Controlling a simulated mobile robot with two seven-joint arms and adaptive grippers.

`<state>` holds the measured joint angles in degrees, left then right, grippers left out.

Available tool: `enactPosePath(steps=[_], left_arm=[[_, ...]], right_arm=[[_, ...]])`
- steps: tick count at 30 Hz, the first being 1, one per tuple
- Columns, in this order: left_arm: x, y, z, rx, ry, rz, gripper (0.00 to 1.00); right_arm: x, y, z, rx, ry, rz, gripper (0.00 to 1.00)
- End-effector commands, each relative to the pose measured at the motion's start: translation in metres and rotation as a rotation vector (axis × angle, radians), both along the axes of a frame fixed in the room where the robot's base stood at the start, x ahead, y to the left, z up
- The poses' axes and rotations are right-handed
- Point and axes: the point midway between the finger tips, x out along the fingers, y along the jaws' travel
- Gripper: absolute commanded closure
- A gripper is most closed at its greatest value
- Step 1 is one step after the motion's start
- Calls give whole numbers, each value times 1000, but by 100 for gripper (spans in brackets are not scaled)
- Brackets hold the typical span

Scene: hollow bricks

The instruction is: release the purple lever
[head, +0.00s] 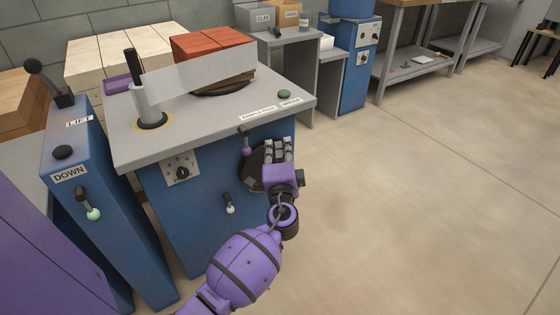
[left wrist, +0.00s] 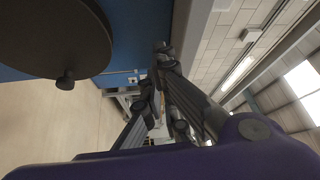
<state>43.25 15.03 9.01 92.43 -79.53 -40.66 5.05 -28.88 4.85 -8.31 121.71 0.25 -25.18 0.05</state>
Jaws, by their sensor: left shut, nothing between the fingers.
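The purple lever (head: 246,151) sits on the blue front of the grey-topped machine (head: 210,132), with a dark upper end and a purple ball at the bottom. My left gripper (head: 279,146) is just right of it in the head view, apart from it, with its fingers pointing up. The left wrist view shows the fingers (left wrist: 160,85) close together and empty. A black round disc (head: 252,170) is partly hidden behind my gripper; it also shows in the left wrist view (left wrist: 55,35). I cannot make out the lever in that view. My right gripper is not in view.
A white-ball lever (head: 230,206) and a dial (head: 182,173) are lower on the same machine. A blue lift post (head: 75,150) with a green-ball lever (head: 92,212) stands left. A green button (head: 284,94) is on the machine top. The floor on the right is clear.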

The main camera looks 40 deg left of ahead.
Motion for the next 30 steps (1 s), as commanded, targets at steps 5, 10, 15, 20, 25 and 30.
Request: enactPosePath(steps=[5, 10, 15, 20, 25, 30], left_arm=[[-26, 13, -8, 0, 6, 2, 100], [-33, 18, -10, 0, 5, 1, 100], [-34, 18, -10, 0, 5, 1, 100], [-33, 18, -10, 0, 5, 1, 100], [-35, 19, -9, 6, 20, 1, 100], [-37, 19, -10, 20, 53, 1, 100]], right_arm=[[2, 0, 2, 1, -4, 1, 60], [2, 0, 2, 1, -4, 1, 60], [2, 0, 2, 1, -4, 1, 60], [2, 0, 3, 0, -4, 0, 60], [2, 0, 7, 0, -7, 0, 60], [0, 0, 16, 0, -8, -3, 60]])
